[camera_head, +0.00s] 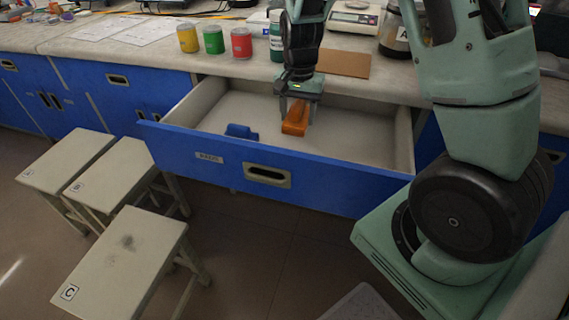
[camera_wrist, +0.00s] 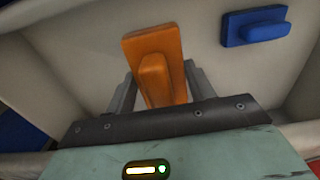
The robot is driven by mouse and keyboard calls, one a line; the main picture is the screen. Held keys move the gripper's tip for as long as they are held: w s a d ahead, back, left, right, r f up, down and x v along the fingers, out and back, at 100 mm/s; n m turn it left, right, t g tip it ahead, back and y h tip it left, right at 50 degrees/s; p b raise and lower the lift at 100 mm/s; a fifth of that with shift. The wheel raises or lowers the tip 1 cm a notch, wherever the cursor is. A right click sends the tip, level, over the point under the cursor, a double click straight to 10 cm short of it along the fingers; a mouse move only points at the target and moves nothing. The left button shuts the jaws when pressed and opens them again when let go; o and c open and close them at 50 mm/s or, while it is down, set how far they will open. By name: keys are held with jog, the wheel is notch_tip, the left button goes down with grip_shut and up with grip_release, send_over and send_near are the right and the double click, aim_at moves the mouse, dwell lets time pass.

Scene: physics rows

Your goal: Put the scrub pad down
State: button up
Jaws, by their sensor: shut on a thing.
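An orange scrub pad (camera_head: 295,118) with a raised grip is between the fingers of my gripper (camera_head: 299,99). My gripper is shut on it inside the open blue drawer (camera_head: 330,193). The pad (camera_wrist: 154,62) also shows in the wrist view, between the two fingers (camera_wrist: 160,88). I cannot tell whether the pad touches the drawer floor. A blue pad of similar shape (camera_head: 241,132) lies on the drawer floor to the left. It also shows at the upper right of the wrist view (camera_wrist: 255,26).
The drawer floor between and around the two pads is clear. On the counter stand yellow (camera_head: 188,38), green (camera_head: 213,40) and red (camera_head: 241,43) cans, a scale (camera_head: 355,18) and a brown board (camera_head: 343,63). Several stools (camera_head: 125,255) stand at the left.

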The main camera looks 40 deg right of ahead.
jog(key=shift+a+f, duration=0.1)
jog(key=shift+f, duration=0.35)
notch_tip(320, 180, down, 10)
jog(key=shift+w+r+b, duration=0.1)
jog(key=shift+r+b, duration=0.1)
jog(key=shift+b, duration=1.05)
jog(key=shift+f, duration=0.1)
jog(key=o, duration=1)
